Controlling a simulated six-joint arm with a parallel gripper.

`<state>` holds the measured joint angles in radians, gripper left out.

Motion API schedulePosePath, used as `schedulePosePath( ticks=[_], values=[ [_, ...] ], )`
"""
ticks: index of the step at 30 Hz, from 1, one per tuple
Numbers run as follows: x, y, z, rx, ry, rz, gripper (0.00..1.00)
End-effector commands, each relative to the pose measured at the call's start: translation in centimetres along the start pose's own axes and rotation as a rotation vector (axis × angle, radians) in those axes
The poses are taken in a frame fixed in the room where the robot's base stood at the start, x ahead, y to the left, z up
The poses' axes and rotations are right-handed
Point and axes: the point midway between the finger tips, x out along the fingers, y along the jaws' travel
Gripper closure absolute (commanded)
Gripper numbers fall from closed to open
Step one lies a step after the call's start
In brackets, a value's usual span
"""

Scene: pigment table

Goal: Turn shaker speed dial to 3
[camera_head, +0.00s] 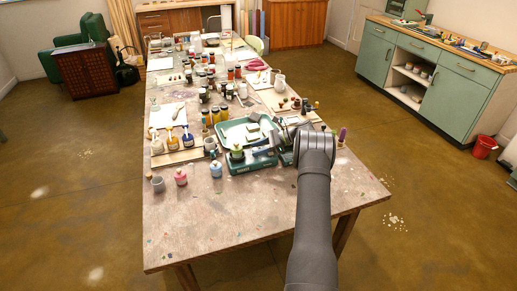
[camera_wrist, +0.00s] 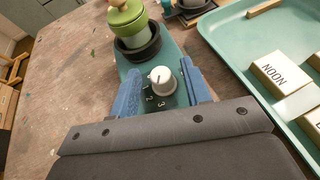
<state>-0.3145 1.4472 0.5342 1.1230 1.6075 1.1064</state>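The shaker (camera_wrist: 178,52) is a teal base with a round white speed dial (camera_wrist: 163,82). The numbers 1, 2 and 3 are printed on the base around the dial's near side; a small dark mark shows on the dial, but its exact setting is hard to read. A green-lidded jar (camera_wrist: 127,22) sits in the shaker's black cup (camera_wrist: 139,48). In the head view the shaker (camera_head: 252,166) stands near the table's front, with the dial hidden. My gripper (camera_wrist: 160,72) is open, its blue fingers on either side of the dial, apparently apart from it.
A green tray (camera_wrist: 222,55) with labelled blocks, one reading NOON (camera_wrist: 281,73), lies right of the shaker. The table's front (camera_head: 220,225) is clear.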

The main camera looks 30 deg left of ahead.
Motion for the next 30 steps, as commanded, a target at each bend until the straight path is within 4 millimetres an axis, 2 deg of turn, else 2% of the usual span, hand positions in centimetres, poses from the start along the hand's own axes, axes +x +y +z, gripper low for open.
schedulePosePath(
  ticks=[5,8,11,21,26,30],
  values=[
    [-0.4,0.0,-0.1,0.001,0.000,-0.001,0.56],
    [-1.6,-0.1,-0.1,0.000,0.000,-0.003,0.56],
    [-3.6,0.0,-0.1,-0.001,0.001,-0.004,0.56],
    [-12.0,0.0,-0.1,-0.001,0.002,-0.005,0.56],
    [-14.6,0.0,-0.1,-0.001,0.001,-0.003,0.56],
    [-16.0,-0.1,-0.1,-0.001,0.000,-0.003,0.56]
  ],
)
